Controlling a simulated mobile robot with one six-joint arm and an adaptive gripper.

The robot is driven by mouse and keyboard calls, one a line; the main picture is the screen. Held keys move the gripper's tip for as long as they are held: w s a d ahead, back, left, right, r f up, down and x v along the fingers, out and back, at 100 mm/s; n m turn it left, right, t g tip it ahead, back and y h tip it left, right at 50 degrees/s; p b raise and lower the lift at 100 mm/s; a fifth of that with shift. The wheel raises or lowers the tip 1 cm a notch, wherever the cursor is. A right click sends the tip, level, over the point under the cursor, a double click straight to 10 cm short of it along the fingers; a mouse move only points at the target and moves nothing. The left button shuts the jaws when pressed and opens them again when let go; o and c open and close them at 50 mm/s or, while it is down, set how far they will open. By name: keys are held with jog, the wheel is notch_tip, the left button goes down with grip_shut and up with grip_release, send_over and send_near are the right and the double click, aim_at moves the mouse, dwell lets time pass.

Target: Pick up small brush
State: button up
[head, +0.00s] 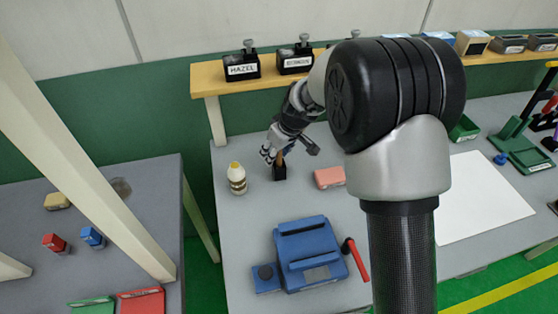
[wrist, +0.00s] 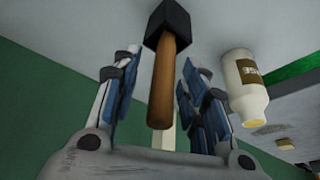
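The small brush (head: 280,172) has a brown wooden handle and a black block head. It stands upright on the grey table, head down, in the head view. In the wrist view, which is upside down, the brush (wrist: 162,85) shows its handle pointing between my fingers. My gripper (head: 270,153) is at the handle, above the head. In the wrist view my gripper (wrist: 158,95) has its blue-padded fingers apart on both sides of the handle, with a visible gap at each side. The far side of the handle is hidden.
A white bottle with a yellow cap (head: 237,178) stands left of the brush. A pink block (head: 329,177) lies to the right. A blue case (head: 308,256) and a red-handled tool (head: 356,260) lie nearer. A wooden shelf (head: 215,80) with labelled black bins runs behind.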

jog(key=shift+r, duration=0.1)
grip_shut()
dwell(0.4)
jog(key=shift+r, duration=0.1)
notch_tip(320, 180, up, 10)
jog(key=p, duration=0.3)
